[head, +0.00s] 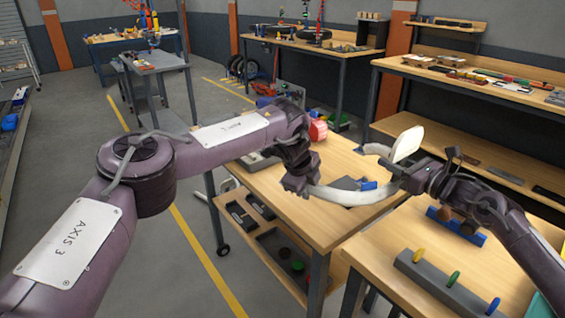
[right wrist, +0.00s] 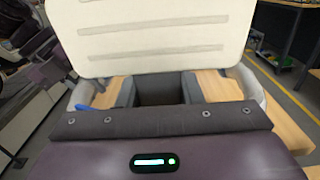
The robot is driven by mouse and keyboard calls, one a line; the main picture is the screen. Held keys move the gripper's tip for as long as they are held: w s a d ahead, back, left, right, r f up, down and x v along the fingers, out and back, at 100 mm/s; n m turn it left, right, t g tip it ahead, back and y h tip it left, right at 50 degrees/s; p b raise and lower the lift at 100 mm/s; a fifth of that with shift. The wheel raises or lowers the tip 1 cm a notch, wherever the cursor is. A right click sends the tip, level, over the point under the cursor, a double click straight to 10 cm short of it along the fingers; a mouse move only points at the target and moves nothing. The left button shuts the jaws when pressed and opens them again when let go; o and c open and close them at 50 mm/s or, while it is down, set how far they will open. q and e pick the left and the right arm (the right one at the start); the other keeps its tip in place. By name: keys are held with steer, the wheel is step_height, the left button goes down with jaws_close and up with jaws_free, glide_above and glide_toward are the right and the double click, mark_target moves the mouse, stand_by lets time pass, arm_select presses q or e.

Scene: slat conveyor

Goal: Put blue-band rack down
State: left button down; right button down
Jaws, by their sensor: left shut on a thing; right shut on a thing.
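A pale curved piece (head: 350,194) with an upright white panel (head: 407,144) spans between my grippers above the wooden tables. In the right wrist view the white panel (right wrist: 150,35) is ribbed and fills the top. My left gripper (head: 299,186) is shut at the curved piece's left end. My right gripper (head: 402,172) is shut on it near the panel; its dark jaws (right wrist: 158,92) show below the panel. No band is clear on the piece. The jaw contacts are partly hidden.
On the near right table, a blue holder (head: 443,215) carries dark round pieces. In front of it lies a grey block (head: 420,267) with yellow, green and blue knobs. A red item (head: 318,130) stands on the middle table (head: 338,232), whose front is bare.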

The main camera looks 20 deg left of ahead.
mark_target(396, 181)
steer(key=shift+r, duration=0.2)
arm_select(q)
steer(key=shift+f, duration=0.2)
arm_select(e)
steer(key=shift+f, duration=0.2)
